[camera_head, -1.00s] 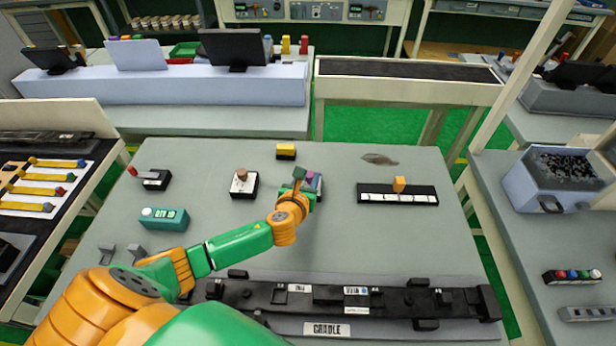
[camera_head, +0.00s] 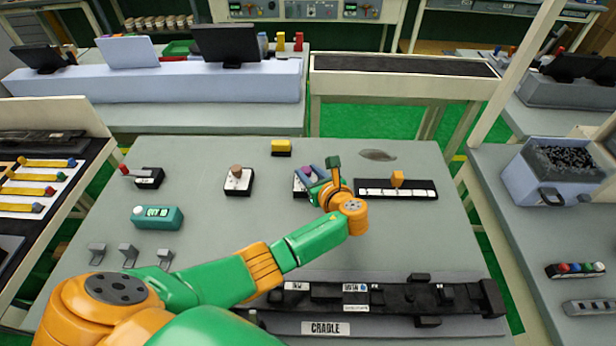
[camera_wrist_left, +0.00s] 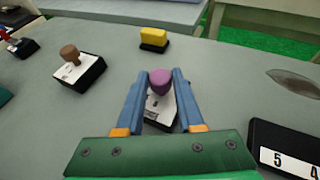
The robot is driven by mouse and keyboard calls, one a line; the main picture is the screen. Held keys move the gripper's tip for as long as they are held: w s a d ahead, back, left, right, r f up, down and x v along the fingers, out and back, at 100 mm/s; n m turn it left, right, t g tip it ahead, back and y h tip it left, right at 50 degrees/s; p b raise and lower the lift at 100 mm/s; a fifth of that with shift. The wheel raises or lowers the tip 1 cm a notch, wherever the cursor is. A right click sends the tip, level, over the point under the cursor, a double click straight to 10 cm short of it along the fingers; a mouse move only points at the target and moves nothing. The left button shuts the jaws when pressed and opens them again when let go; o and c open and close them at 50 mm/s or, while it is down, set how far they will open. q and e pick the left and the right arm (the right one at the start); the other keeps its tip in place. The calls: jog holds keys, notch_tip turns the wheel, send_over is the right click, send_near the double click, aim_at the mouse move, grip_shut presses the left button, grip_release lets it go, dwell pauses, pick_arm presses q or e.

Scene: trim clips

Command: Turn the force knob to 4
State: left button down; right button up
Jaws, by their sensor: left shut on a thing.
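A purple knob (camera_head: 306,170) stands on a small black box with a white dial plate (camera_head: 300,186) near the middle of the table. My left gripper (camera_head: 312,182) reaches it from the right front and is shut on it. In the left wrist view the purple knob (camera_wrist_left: 160,81) sits between the two blue fingertips (camera_wrist_left: 161,76), above its white plate (camera_wrist_left: 157,108). The dial marks are too small and partly hidden to read. A similar box with a brown knob (camera_head: 236,170) stands to the left. My right gripper is out of view.
A black strip with numbers and an orange slider (camera_head: 397,179) lies right of the gripper. A yellow block (camera_head: 281,147) is behind. A teal display box (camera_head: 157,217) and a red-handled lever box (camera_head: 149,178) stand left. A long black cradle (camera_head: 385,300) lies in front.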

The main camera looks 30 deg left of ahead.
pick_arm(q)
jog(key=shift+w+n+g+y+b, duration=0.1)
jog(key=shift+n+g+y+b, duration=0.2)
jog(key=shift+n+g+b, duration=0.1)
dwell(0.3)
jog(key=c, duration=0.7)
grip_release()
jog(key=shift+o, duration=0.8)
jog(key=shift+w+a+f, duration=0.1)
jog(key=shift+a, duration=0.05)
jog(key=v, duration=0.7)
